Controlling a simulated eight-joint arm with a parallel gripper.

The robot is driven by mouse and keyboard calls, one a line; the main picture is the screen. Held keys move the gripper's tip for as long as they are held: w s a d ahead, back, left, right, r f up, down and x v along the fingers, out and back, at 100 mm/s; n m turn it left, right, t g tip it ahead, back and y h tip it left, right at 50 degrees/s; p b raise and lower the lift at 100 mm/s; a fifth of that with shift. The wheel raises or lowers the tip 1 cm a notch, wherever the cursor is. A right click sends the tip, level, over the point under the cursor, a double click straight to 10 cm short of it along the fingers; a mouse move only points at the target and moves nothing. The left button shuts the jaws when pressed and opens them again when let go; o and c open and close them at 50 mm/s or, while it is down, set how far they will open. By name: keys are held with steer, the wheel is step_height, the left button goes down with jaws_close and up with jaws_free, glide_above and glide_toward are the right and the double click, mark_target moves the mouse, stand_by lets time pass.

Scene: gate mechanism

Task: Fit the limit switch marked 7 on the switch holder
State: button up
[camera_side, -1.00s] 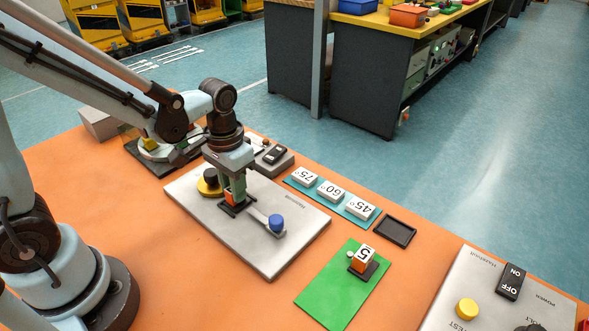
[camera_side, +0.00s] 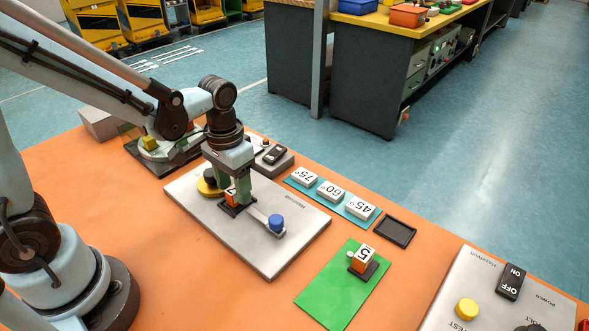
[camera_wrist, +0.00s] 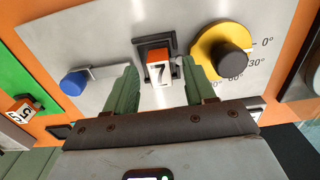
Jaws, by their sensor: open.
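The limit switch marked 7 (camera_wrist: 159,69) is an orange block with a white top. It sits in the black switch holder (camera_wrist: 146,44) on the grey plate; whether it is fully seated I cannot tell. In the side view the switch (camera_side: 230,195) is partly hidden by my gripper, above the black holder (camera_side: 236,209). My gripper (camera_wrist: 157,92) is open, with one green finger on each side of the switch and a gap visible on both sides. In the side view my gripper (camera_side: 240,190) points down over the holder.
A blue knob (camera_side: 276,223) on a grey lever and a yellow dial with a black knob (camera_side: 209,182) flank the holder. A switch marked 5 (camera_side: 362,257) stands on a green mat (camera_side: 326,304). White angle blocks (camera_side: 331,191) and an empty black tray (camera_side: 395,230) lie to the right.

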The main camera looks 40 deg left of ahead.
step_height(320, 180, up, 10)
steer(key=s+a+t, duration=0.1)
steer(key=s+t, duration=0.1)
steer(key=t, duration=0.5)
steer(key=shift+s, duration=0.3)
stand_by(0.4)
steer(key=shift+f, duration=0.1)
